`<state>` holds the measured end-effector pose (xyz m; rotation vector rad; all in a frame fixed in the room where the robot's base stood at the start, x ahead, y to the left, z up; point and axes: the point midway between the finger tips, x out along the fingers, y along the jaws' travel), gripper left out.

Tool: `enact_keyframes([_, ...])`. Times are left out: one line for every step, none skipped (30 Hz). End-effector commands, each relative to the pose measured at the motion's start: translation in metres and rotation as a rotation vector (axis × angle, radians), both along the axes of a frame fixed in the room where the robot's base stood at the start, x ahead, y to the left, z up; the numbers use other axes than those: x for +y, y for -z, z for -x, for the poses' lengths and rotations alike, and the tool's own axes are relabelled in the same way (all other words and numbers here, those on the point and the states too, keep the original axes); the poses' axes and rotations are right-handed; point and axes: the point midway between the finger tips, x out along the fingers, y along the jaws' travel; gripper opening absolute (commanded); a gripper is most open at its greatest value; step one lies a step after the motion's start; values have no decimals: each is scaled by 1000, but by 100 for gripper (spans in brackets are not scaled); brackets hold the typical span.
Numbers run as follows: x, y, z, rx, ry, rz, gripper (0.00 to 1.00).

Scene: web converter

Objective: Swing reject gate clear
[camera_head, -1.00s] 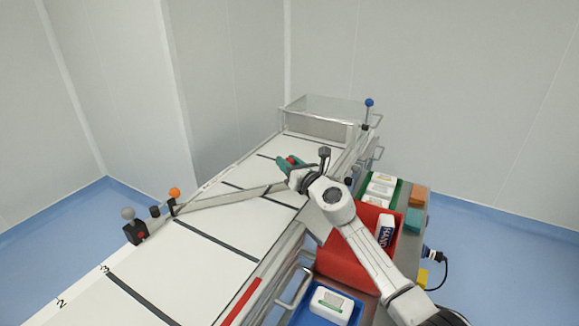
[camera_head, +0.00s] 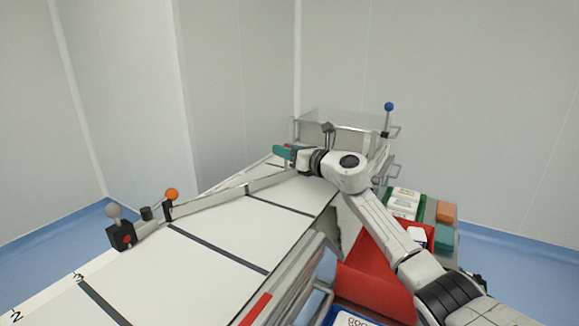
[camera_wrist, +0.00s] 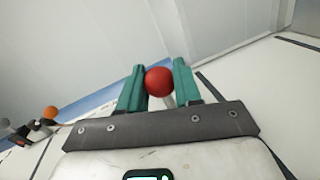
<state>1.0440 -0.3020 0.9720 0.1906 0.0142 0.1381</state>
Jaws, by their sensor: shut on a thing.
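The reject gate (camera_head: 270,181) is a long grey bar lying at a slant over the white belt (camera_head: 215,243). Its left end is by the post with the orange knob (camera_head: 171,194) at the belt's left edge. Its other end reaches to my gripper (camera_head: 283,152) over the far part of the belt. In the wrist view, the teal fingers of my gripper (camera_wrist: 159,66) are shut on a red ball knob (camera_wrist: 159,82). A pale stem shows below the knob. In the head view my gripper hides the knob.
A clear-covered housing (camera_head: 345,125) and a blue-knobbed lever (camera_head: 389,107) stand beyond my arm. A red bin (camera_head: 375,275) and a green tray with white packs (camera_head: 404,203) stand at right. A dark box with a grey knob (camera_head: 121,235) sits at the left edge.

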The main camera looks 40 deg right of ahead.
Motion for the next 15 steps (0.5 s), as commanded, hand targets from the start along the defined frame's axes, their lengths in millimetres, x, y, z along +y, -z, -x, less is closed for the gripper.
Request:
enact_keyframes([-1, 13, -4, 8, -9, 1, 0])
enact_keyframes([-1, 12, -6, 8, -15, 1, 0])
enact_keyframes([-1, 12, -8, 8, -21, 0, 0])
enact_keyframes([-1, 11, -9, 7, -26, 0, 0])
enact_keyframes([-2, 10, -11, 8, -30, -1, 0])
enact_keyframes([-1, 10, -12, 8, -36, -2, 0])
enact_keyframes([-1, 9, -13, 7, -39, -3, 0])
enact_keyframes([-1, 8, -14, 6, -42, -3, 0])
enact_keyframes([-1, 7, -15, 6, -45, -3, 0])
enact_keyframes([-1, 6, -15, 6, -46, -3, 0])
enact_keyframes([-1, 6, -15, 6, -47, -4, 0])
enact_keyframes([-1, 5, -16, 6, -48, -4, 0])
enact_keyframes([-1, 5, -16, 6, -48, -4, 0])
enact_keyframes([-1, 4, -16, 6, -48, -4, 0])
enact_keyframes([-1, 4, -16, 6, -48, -4, 0])
